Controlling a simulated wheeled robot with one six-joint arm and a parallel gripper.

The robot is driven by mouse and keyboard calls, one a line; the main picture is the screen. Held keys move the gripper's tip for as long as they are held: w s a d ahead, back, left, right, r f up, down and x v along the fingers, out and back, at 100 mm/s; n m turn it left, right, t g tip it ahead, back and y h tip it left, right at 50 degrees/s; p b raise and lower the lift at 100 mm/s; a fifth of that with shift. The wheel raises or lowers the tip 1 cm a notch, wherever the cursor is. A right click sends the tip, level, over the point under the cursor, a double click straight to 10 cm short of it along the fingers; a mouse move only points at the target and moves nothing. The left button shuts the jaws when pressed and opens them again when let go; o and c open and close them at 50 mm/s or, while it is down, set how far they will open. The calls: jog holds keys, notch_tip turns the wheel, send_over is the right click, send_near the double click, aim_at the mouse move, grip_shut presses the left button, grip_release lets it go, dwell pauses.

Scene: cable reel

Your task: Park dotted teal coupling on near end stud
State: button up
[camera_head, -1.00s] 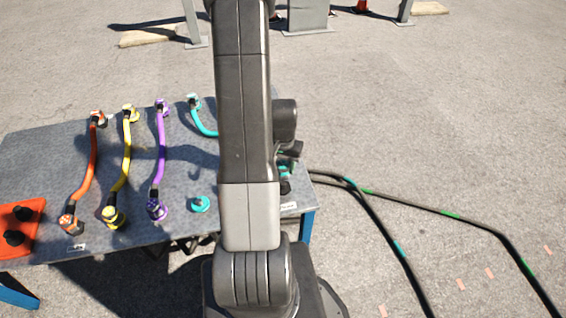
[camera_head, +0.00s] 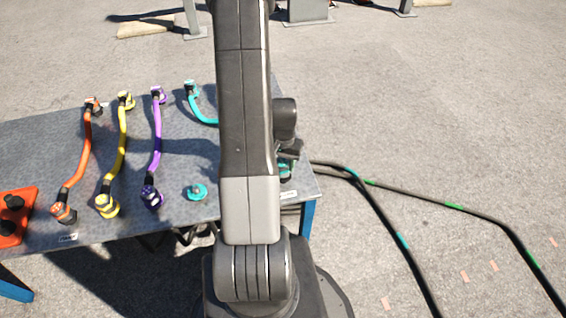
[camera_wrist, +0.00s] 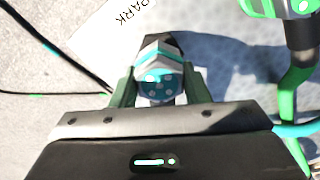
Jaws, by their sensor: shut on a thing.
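The dotted teal coupling (camera_wrist: 158,84), with a white and teal body and pale dots on its teal face, sits between the two green fingers of my gripper (camera_wrist: 156,92) in the wrist view. The gripper is shut on it. In the head view my gripper (camera_head: 288,158) is mostly hidden behind my arm, over the right end of the table. The teal cable (camera_head: 202,112) runs from its far end fitting behind my arm. A teal round base with a small stud (camera_head: 197,192) stands at the table's near edge. Whether the coupling touches a stud cannot be told.
The grey table (camera_head: 185,165) also bears orange (camera_head: 82,155), yellow (camera_head: 122,145) and purple (camera_head: 157,135) cables. An orange plate with black knobs (camera_head: 12,218) lies at left. A "PARK" label (camera_wrist: 130,14) and a green cable (camera_wrist: 294,95) show in the wrist view. Black cables (camera_head: 385,215) cross the ground.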

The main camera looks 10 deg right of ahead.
jog(key=shift+f+b, duration=0.4)
jog(key=shift+b, duration=0.1)
jog(key=o, duration=1.2)
notch_tip(320, 180, up, 14)
jog(key=p, duration=0.3)
jog(key=shift+f, duration=0.1)
